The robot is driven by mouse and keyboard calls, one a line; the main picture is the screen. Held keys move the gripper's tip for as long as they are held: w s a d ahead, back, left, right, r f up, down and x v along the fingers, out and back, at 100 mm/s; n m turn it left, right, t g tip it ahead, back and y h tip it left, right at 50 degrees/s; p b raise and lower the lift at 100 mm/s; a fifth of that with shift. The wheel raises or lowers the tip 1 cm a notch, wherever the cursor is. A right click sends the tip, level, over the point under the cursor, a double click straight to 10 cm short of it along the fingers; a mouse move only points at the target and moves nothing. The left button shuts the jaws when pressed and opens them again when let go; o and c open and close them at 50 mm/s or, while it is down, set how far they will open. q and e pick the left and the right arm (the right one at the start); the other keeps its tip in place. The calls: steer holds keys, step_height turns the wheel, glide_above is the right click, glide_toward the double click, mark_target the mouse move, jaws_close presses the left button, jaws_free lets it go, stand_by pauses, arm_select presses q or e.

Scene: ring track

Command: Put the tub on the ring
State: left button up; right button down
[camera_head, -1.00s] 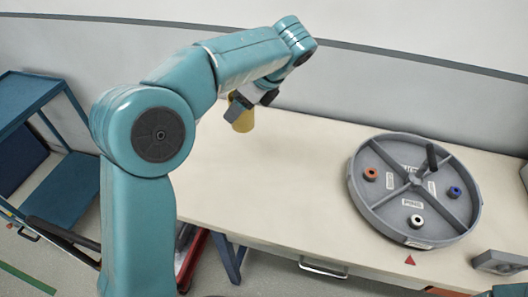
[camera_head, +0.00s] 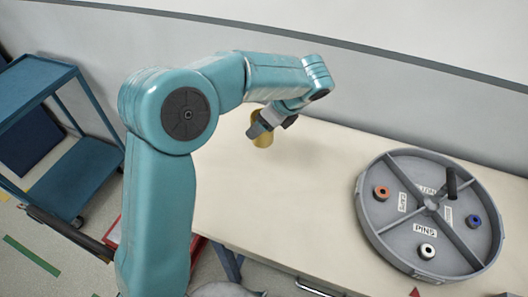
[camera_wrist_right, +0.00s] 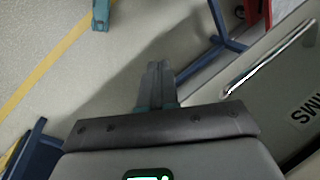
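The tub (camera_head: 263,140) is small and yellow, at the back of the table in the head view. My left gripper (camera_head: 259,128) is around it and appears shut on it; the fingers hide part of the tub. I cannot tell whether the tub touches the table. The ring (camera_head: 385,244) is a round grey tray on the table to the right, apart from the tub. It is divided by spokes into labelled compartments, one reading PINS, with a dark upright post. My right gripper (camera_wrist_right: 157,85) points over the floor in the right wrist view, fingers together and empty.
An orange spool (camera_head: 382,192), a blue spool (camera_head: 473,221) and a white spool (camera_head: 427,251) sit in separate ring compartments. The table (camera_head: 300,210) is clear between tub and ring. A wall stands behind. A blue cart (camera_head: 75,180) is at the left.

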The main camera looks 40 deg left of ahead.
mark_target(261, 140)
arm_select(q)
steer(key=f, duration=0.5)
steer(key=shift+s+d+f, duration=0.1)
steer(key=shift+s+f, duration=0.15)
steer(key=shift+s, duration=0.15)
step_height(261, 140, down, 5)
steer(key=shift+w+r, duration=0.1)
steer(key=shift+w+f, duration=0.15)
steer(key=shift+f, duration=0.1)
steer(key=shift+f, duration=0.1)
steer(key=o, duration=1)
steer(key=shift+f, duration=0.1)
steer(key=shift+o, duration=0.2)
